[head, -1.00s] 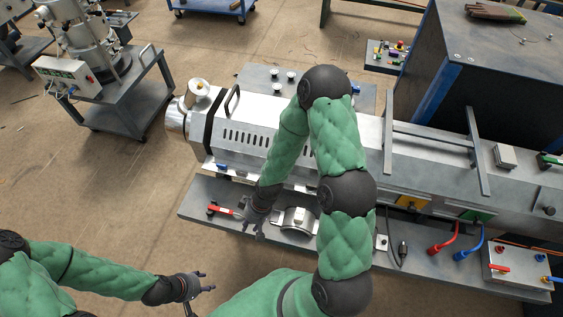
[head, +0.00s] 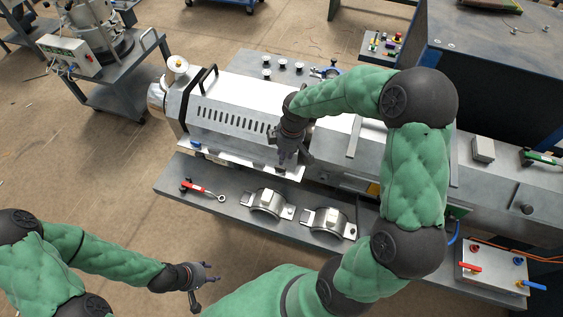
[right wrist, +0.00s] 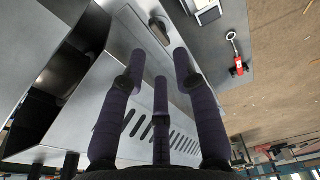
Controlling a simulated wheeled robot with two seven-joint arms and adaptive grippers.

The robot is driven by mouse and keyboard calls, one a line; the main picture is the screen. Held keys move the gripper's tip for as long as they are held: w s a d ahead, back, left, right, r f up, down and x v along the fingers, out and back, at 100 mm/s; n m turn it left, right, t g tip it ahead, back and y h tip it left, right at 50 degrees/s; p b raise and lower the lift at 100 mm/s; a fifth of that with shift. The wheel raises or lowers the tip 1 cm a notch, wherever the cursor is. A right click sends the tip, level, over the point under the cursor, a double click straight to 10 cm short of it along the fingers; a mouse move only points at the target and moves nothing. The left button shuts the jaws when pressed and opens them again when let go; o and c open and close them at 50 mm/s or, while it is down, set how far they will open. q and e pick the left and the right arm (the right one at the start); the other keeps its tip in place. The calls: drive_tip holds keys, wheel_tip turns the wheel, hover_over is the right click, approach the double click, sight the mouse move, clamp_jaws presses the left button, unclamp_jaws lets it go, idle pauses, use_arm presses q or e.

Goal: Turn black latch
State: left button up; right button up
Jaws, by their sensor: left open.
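The extruder's silver slotted cover (head: 240,95) lies across the middle of the head view. A black bar handle (head: 205,80) stands at its left end. I cannot clearly make out a separate black latch. My right gripper (head: 287,160) is over the cover's front edge, at its right end, fingers pointing down. In the right wrist view its spread fingers (right wrist: 158,70) face the slotted panel (right wrist: 125,110), with nothing between them; a small recessed fitting (right wrist: 160,30) shows past the tips. Contact cannot be told. My left gripper (head: 208,273) is open and empty, away from the machine.
On the grey front shelf (head: 175,200) lie a red-handled wrench (head: 197,188) and two metal clamp halves (head: 268,203) (head: 328,222). A valve box (head: 490,262) stands at the right. Several knobs (head: 283,66) stand behind the cover. Floor is open at the left.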

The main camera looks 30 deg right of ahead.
sight(280, 168)
drive_tip(key=f+b, duration=0.1)
drive_tip(key=f, duration=0.1)
drive_tip(key=f+b, duration=0.4)
drive_tip(key=shift+w+a+f, duration=0.3)
drive_tip(key=shift+w+a, duration=0.05)
drive_tip(key=shift+w, duration=0.05)
drive_tip(key=shift+f+b, duration=0.35)
drive_tip(key=shift+w, duration=0.1)
drive_tip(key=shift+a, duration=0.1)
drive_tip(key=shift+f, duration=0.1)
drive_tip(key=c, duration=0.6)
clamp_jaws()
